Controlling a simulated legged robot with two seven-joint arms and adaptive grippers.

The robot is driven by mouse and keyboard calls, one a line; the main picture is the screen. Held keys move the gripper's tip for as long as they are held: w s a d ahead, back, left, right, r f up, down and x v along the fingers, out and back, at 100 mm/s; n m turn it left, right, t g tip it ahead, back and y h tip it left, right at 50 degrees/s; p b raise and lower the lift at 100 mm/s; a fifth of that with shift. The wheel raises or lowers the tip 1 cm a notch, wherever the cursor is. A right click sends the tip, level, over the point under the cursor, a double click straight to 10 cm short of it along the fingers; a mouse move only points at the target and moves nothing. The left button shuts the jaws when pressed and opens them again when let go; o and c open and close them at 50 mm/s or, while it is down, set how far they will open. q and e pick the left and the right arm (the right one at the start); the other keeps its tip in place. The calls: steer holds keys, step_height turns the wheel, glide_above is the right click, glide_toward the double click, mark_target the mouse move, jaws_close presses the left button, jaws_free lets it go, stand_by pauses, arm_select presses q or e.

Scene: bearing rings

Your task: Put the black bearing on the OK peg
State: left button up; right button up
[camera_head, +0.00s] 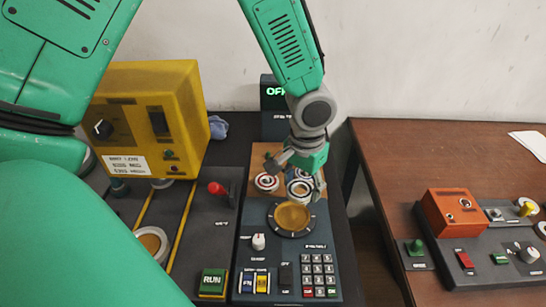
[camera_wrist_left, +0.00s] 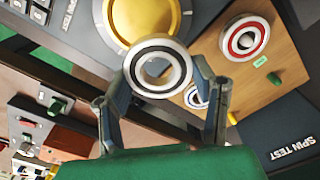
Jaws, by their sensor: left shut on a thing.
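My left gripper (camera_head: 296,184) is shut on the black bearing (camera_wrist_left: 177,72), a pale metal ring with a black band, held across its outer rim. In the left wrist view the gripper's two fingers (camera_wrist_left: 160,76) stand on either side of it. In the head view the bearing (camera_head: 299,190) appears just beyond the gold disc, over the near edge of the wooden board (camera_head: 259,157). A small green label (camera_wrist_left: 260,62) lies on the board; its writing is too small to read. I cannot clearly make out the OK peg. My right gripper is out of view.
A red-banded bearing (camera_head: 266,181) sits on the board, left of the held one. A blue-banded bearing (camera_wrist_left: 194,98) is partly hidden behind the held bearing. The gold disc (camera_head: 291,218) and keypad (camera_head: 318,275) lie nearer. A yellow machine (camera_head: 185,115) stands left.

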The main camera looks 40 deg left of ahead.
arm_select(q)
steer(key=w+a+r+n, duration=0.1)
steer(key=w+a+r, duration=0.3)
steer(key=a, duration=0.5)
steer(key=w+a+r, duration=0.2)
steer(key=w+a, duration=0.4)
steer(key=a, duration=0.4)
steer(key=f, duration=0.6)
steer(key=shift+s+d+f, duration=0.1)
steer(key=shift+d+f, duration=0.05)
steer(key=shift+d, duration=0.25)
step_height(320, 180, down, 3)
steer(key=shift+s+a, duration=0.1)
steer(key=shift+f, duration=0.4)
steer(key=shift+f, duration=0.15)
